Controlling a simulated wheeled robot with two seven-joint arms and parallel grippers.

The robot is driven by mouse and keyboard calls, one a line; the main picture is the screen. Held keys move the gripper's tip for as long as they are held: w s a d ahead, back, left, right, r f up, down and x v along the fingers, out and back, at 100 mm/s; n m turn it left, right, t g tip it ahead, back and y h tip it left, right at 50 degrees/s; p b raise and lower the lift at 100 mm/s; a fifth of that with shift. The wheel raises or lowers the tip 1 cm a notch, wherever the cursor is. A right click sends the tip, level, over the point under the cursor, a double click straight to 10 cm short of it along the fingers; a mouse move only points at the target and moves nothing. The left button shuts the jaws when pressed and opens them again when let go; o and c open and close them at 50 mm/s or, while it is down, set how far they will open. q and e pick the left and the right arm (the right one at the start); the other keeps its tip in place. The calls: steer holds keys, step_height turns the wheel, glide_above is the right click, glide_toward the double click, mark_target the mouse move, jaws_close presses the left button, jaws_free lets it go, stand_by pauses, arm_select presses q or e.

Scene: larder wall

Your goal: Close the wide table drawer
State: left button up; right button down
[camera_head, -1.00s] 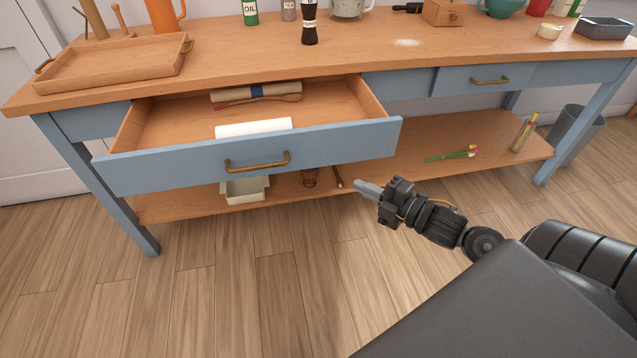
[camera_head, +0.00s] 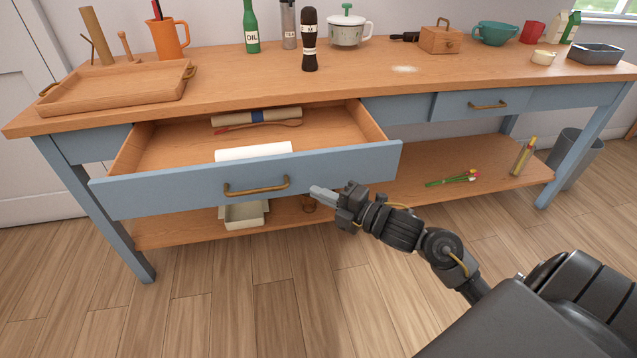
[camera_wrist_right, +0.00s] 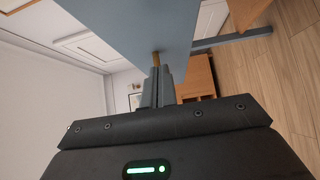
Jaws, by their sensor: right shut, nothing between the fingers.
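The wide table drawer (camera_head: 340,165) has a blue front and stands pulled out from the left part of the table (camera_head: 330,86). Its brass handle (camera_head: 256,187) is at the middle of the front. Inside lie a white roll (camera_head: 253,151), a rolled bundle with a blue band (camera_head: 257,116) and a reddish wooden utensil (camera_head: 258,127). My right gripper (camera_head: 318,192) is shut and empty, in front of the drawer front, to the right of the handle. In the right wrist view the fingers (camera_wrist_right: 159,88) point at the blue front (camera_wrist_right: 140,30), with the brass handle (camera_wrist_right: 156,58) just beyond them. Whether they touch it I cannot tell.
A narrower drawer (camera_head: 490,103) at the right is shut. A wooden tray (camera_head: 120,90), bottles and pots stand on the tabletop. A grey bin (camera_head: 577,155) stands at the right. The floor in front is clear.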

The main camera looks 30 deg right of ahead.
mark_target(305, 177)
steer(key=w, duration=0.1)
steer(key=w+d, duration=0.1)
steer(key=w, duration=0.1)
steer(key=shift+w+d, duration=0.15)
steer(key=shift+w, duration=0.25)
steer(key=shift+d, duration=0.1)
